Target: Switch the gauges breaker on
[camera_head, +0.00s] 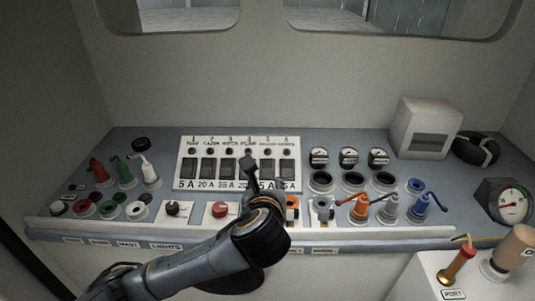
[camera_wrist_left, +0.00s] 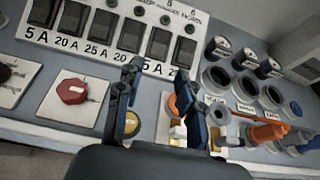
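A white breaker panel (camera_head: 184,184) with a row of several dark rocker switches stands on the console; it also shows in the left wrist view (camera_wrist_left: 88,50). Its name labels are small, and I cannot read for certain which one says gauges. The fifth rocker (camera_wrist_left: 158,44) and the sixth rocker (camera_wrist_left: 184,50) are seen beyond my fingers. My left gripper (camera_head: 264,176) is in front of the right half of the panel and partly hides it. In the left wrist view its two fingers (camera_wrist_left: 161,73) stand apart with nothing between them. My right gripper is not in view.
A red rotary knob (camera_head: 220,210) sits below the panel. Orange and blue-handled valves (camera_head: 360,208) and dark round sockets (camera_head: 352,180) lie to the right. Red, green and white levers (camera_head: 122,170) stand at the left. A white box (camera_head: 424,128) stands at the back right.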

